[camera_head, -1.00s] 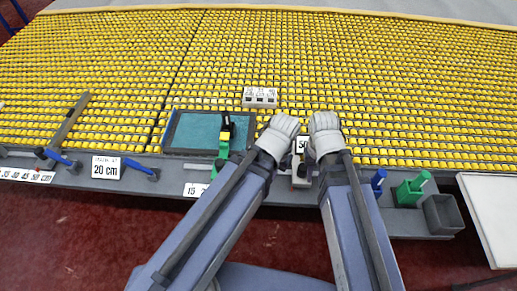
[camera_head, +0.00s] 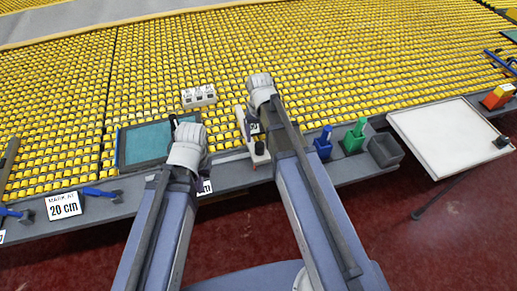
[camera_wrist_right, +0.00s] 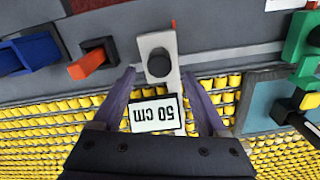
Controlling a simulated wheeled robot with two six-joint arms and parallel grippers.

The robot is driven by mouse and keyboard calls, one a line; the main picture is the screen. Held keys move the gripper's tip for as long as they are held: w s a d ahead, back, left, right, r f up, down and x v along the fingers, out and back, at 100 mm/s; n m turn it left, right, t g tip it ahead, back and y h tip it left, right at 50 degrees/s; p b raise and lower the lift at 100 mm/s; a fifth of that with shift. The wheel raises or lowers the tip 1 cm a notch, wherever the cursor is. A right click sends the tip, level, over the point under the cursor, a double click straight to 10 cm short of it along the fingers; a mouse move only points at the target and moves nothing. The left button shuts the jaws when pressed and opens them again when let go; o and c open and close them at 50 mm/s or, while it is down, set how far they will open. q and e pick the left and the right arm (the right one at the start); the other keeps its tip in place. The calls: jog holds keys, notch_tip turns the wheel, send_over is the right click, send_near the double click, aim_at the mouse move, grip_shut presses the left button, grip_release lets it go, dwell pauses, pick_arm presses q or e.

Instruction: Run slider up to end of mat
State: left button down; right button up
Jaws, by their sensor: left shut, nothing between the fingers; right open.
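A pale grey slider-like block with a black knob (camera_wrist_right: 160,62) and an upside-down "50 cm" label (camera_wrist_right: 157,114) lies between the fingers of my right gripper (camera_wrist_right: 158,78), which is open around it. In the head view that block (camera_head: 259,154) stands at the grey table edge, partly hidden by my right gripper (camera_head: 262,90). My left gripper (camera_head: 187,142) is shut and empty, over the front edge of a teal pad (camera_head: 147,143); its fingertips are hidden. I cannot tell which surface is the mat.
Yellow rollers (camera_head: 330,65) cover the table. A grey label block (camera_head: 199,96) sits on them. Along the edge are a "20 cm" sign (camera_head: 63,206), a blue holder (camera_head: 323,143), a green holder (camera_head: 354,137) and a grey bin (camera_head: 385,150).

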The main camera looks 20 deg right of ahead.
aim_at(259, 144)
notch_tip(259, 144, down, 6)
jog(key=b, duration=0.5)
jog(key=shift+f+b, duration=0.15)
jog(key=shift+b, duration=0.15)
grip_shut()
dwell(1.0)
